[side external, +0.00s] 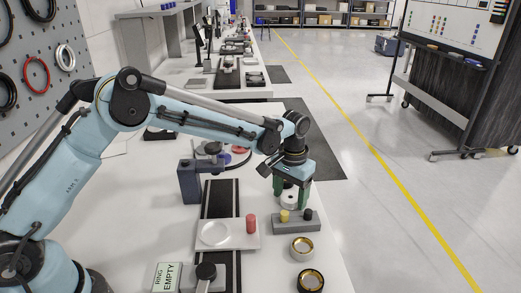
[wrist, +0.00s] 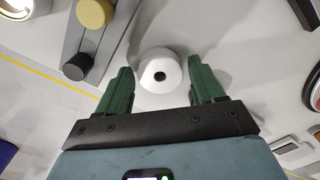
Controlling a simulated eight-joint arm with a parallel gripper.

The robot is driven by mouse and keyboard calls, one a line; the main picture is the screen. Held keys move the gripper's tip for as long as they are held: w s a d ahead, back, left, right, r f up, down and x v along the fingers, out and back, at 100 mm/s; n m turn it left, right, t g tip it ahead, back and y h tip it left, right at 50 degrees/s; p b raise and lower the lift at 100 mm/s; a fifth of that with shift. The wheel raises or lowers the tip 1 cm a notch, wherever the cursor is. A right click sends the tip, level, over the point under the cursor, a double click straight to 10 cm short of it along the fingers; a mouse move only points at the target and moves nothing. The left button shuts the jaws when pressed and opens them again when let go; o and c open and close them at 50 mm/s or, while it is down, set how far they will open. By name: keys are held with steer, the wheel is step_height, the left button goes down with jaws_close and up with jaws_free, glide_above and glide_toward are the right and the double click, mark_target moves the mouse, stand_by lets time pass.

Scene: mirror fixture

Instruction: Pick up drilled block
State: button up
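The drilled block looks like a short white cylinder (wrist: 160,72) with a dark hole in its top. In the wrist view it lies between and just beyond my two green fingertips, with a gap to each side. In the side view the pale cylinder (side external: 290,201) shows low between the fingers of my gripper (side external: 290,192). My gripper (wrist: 160,84) is open and points down at the block. The contact between block and table is partly hidden by the fingers in the side view.
A grey bar (side external: 294,226) with a yellow and a black knob stands close in front of my gripper. Brass-coloured rings (side external: 302,248) lie nearer the camera. A pale square plate (side external: 240,241) and a red cylinder (side external: 250,223) are to the left. A dark blue-grey stand (side external: 188,182) stands behind.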

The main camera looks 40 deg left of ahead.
steer(key=c, duration=0.9)
steer(key=shift+o, duration=0.2)
steer(key=shift+r, duration=0.1)
